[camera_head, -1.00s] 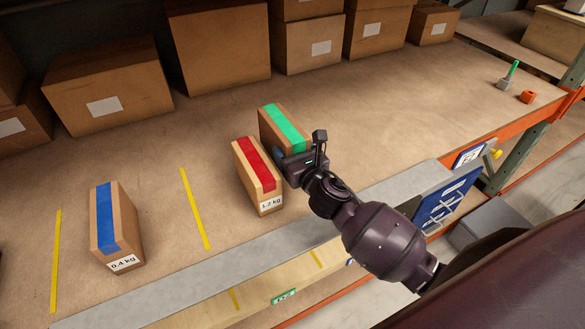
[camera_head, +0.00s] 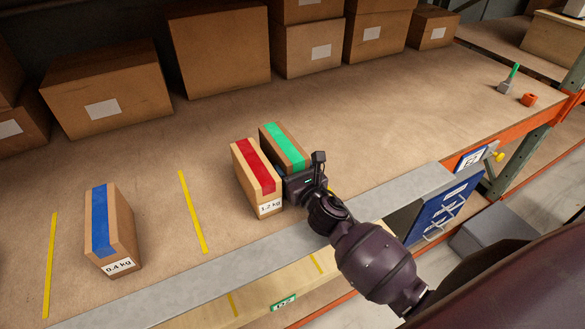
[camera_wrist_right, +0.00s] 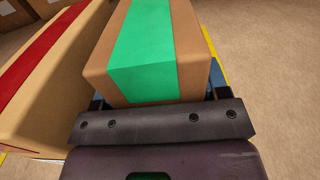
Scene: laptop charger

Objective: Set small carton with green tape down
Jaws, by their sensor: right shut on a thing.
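The small carton with green tape (camera_head: 284,144) stands on the shelf board, just right of the red-taped carton (camera_head: 256,171). My right gripper (camera_head: 298,172) is shut on the green-taped carton, with a finger along each side of it. In the right wrist view the green-taped carton (camera_wrist_right: 147,52) fills the space between the fingers, and the red-taped carton (camera_wrist_right: 40,83) is close on its left. I cannot tell whether the green-taped carton's base touches the board; its lower part is hidden. My left gripper is not in view.
A blue-taped carton (camera_head: 112,229) marked 0.4 kg stands at the left between yellow lines (camera_head: 193,212). Large boxes (camera_head: 219,50) line the back. A grey metal edge (camera_head: 250,261) runs along the front.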

